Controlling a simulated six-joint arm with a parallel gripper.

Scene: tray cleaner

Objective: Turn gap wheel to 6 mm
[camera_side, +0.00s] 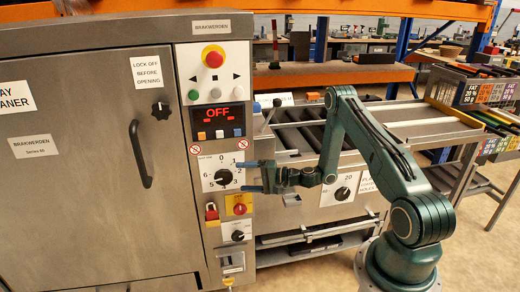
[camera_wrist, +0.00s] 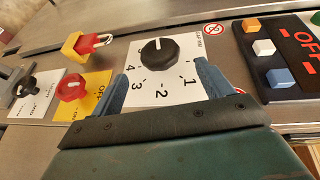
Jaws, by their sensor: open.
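The gap wheel is a black round knob (camera_side: 223,177) on a white dial plate with numbers, on the machine's control column. In the wrist view the wheel (camera_wrist: 158,52) stands just beyond my fingertips, with 1, 2, 3 and 4 readable on the near side of its plate. A small pale mark shows on the knob's face; I cannot tell surely which number it points to. My gripper (camera_side: 262,176) is open and empty, facing the wheel from the right in the side view. In the wrist view the fingers (camera_wrist: 160,76) point to either side of the wheel, apart from it.
A red knob on a yellow plate (camera_side: 239,209) and a red-and-yellow lock piece (camera_side: 212,214) sit below the dial. A black selector (camera_side: 237,236) is lower still. Above are the display (camera_side: 218,121) reading OFF, several buttons and a red emergency stop (camera_side: 213,57). A conveyor (camera_side: 300,130) is at right.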

